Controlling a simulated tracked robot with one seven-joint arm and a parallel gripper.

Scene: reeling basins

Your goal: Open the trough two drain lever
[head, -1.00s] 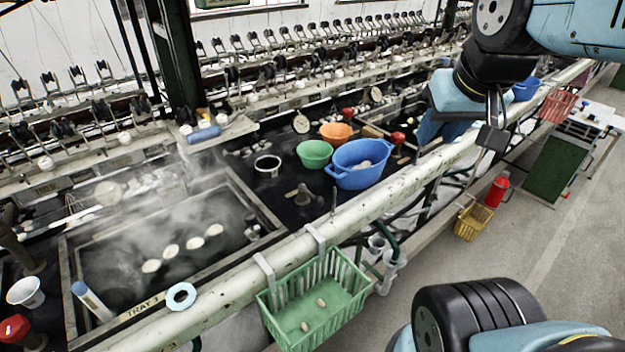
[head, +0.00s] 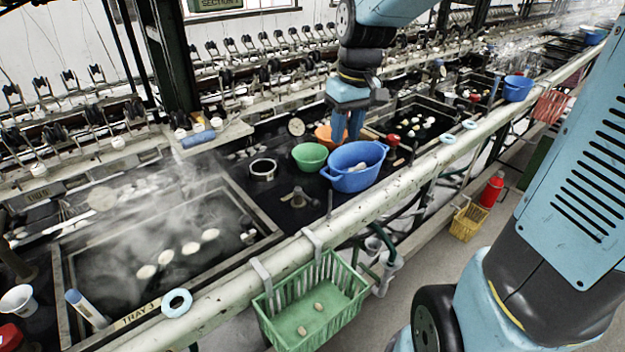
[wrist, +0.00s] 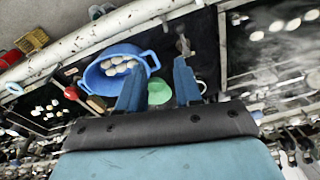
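A red-knobbed lever (head: 394,139) stands beside the blue basin, at the near-left side of a trough with pale cocoons (head: 418,124). The red knob (wrist: 70,93) is left of my fingers in the wrist view. I cannot read a label that marks it as trough two.
A green bowl (head: 310,155) and partly hidden orange bowl (head: 325,136) crowd the bench under my gripper. A steaming trough (head: 100,300), labelled TRAY 3, lies left. A thick pale rail (head: 240,288) runs along the front, with a green basket (head: 330,308) hung on it.

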